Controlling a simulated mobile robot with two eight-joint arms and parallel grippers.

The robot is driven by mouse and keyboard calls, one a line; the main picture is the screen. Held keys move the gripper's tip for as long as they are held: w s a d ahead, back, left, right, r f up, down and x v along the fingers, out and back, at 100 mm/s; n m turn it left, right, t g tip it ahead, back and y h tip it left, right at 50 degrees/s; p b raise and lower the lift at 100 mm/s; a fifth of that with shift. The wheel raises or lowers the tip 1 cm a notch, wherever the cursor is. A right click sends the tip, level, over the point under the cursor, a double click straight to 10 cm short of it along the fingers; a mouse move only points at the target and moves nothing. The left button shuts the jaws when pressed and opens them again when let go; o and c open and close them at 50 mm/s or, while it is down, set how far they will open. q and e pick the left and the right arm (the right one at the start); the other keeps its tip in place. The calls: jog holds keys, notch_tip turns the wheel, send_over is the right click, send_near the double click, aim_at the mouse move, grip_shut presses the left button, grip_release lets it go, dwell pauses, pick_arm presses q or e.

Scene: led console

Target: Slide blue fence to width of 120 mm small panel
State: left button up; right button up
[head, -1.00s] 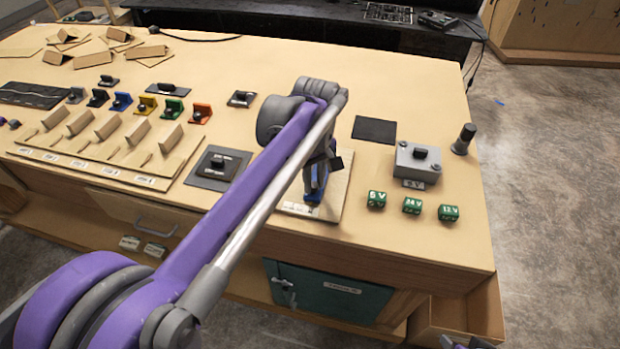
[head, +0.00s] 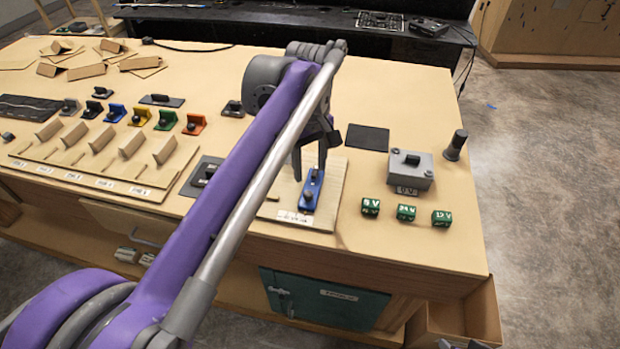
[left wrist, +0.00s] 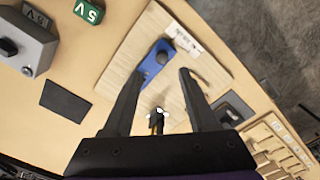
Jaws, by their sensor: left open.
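A blue piece with dark knobs (head: 312,190) lies on a light wooden board (head: 270,209) with a white label at its front edge. It looks like the blue fence. In the left wrist view the blue piece (left wrist: 155,61) lies just beyond the fingertips, near the label. My left gripper (head: 309,172) is open and empty above the board, its fingers apart from each other. Its fingers also show in the left wrist view (left wrist: 161,74). A small dark and yellow part (left wrist: 157,120) shows between the finger bases. I cannot make out a panel marked 120 mm. My right gripper does not show.
A grey switch box (head: 411,169), a dark upright knob (head: 455,146) and green voltage blocks (head: 406,213) stand to the right. A dark flat pad (head: 367,137) lies behind. Coloured brackets (head: 140,115) and upright wooden panels (head: 103,138) stand at the left.

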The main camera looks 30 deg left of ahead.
pick_arm(q)
notch_tip(320, 180, up, 3)
jog(key=shift+f, duration=0.15)
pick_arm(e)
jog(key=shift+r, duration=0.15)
pick_arm(q)
jog(key=s+d+f+m+t, duration=0.1)
jog(key=s+f+m, duration=0.1)
jog(key=f, duration=0.1)
jog(key=s+f+m, duration=0.1)
jog(key=s+f, duration=0.1)
jog(key=s, duration=0.1)
jog(key=s+d+f+m+t, duration=0.1)
jog(key=s+f+m, duration=0.1)
jog(key=f, duration=0.1)
jog(key=shift+s+d+f+m+t, duration=0.3)
jog(key=shift+s+d+f, duration=0.05)
jog(key=s+d+f+m+t, duration=0.2)
jog(key=s+f+m, duration=0.4)
jog(key=f, duration=0.5)
jog(key=s, duration=0.2)
jog(key=shift+s+t, duration=0.4)
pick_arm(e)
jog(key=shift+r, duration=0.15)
pick_arm(q)
jog(key=shift+a, duration=0.1)
